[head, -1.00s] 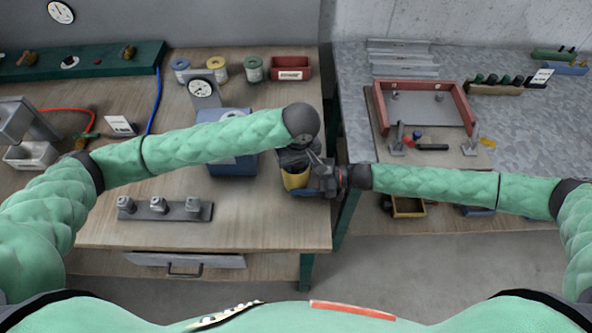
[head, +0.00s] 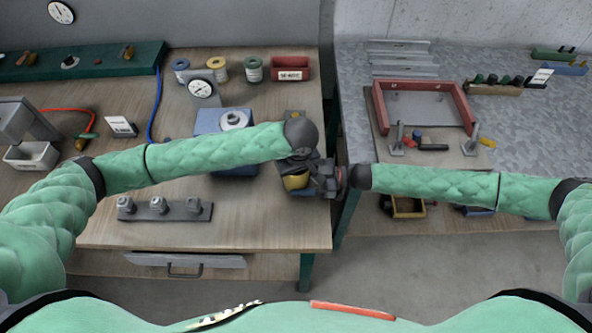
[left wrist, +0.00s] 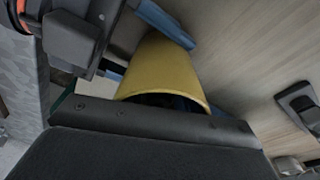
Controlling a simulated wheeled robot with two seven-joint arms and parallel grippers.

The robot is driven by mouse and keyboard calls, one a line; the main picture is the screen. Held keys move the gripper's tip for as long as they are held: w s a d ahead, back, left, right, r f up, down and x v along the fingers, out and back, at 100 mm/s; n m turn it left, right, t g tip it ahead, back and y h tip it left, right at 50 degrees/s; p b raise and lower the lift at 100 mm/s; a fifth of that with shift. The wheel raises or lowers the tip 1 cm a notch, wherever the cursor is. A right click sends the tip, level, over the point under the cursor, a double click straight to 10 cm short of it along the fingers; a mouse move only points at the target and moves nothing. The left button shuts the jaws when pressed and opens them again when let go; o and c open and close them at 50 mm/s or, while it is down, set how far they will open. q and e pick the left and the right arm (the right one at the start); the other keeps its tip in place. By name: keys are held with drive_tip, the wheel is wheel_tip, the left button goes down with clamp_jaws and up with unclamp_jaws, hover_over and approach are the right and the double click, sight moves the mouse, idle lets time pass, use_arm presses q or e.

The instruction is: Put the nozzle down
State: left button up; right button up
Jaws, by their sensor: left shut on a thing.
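My left gripper (head: 298,162) is over the right end of the wooden bench, beside my right gripper (head: 330,180). A yellow tapered cup-like thing (head: 296,182) shows just below the left gripper; in the left wrist view it (left wrist: 165,75) lies beyond the dark gripper body, with its rim facing me. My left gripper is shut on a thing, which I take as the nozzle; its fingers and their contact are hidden. My right gripper's jaws are too small and dark to read. A rack (head: 165,216) with several small grey fittings stands at the bench's front.
A blue box (head: 222,120) with a round light top piece and a gauge (head: 202,88) stand behind the left forearm. Spools and a red bin (head: 290,68) line the back. A red-sided frame (head: 465,105) sits on the right table. Bare wood surrounds the rack.

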sight(298, 174)
use_arm(q)
drive_tip(key=shift+s+f, duration=0.15)
drive_tip(key=shift+f, duration=0.05)
drive_tip(key=o, duration=0.7)
drive_tip(key=shift+o, duration=0.2)
drive_tip(key=shift+r, duration=0.6)
use_arm(e)
drive_tip(key=shift+w, duration=0.1)
use_arm(q)
wheel_tip(298, 174, up, 12)
drive_tip(key=s, duration=0.1)
drive_tip(key=shift+d, duration=0.25)
use_arm(e)
drive_tip(key=o, duration=0.8)
drive_tip(key=shift+o, duration=0.2)
drive_tip(key=shift+d, duration=0.1)
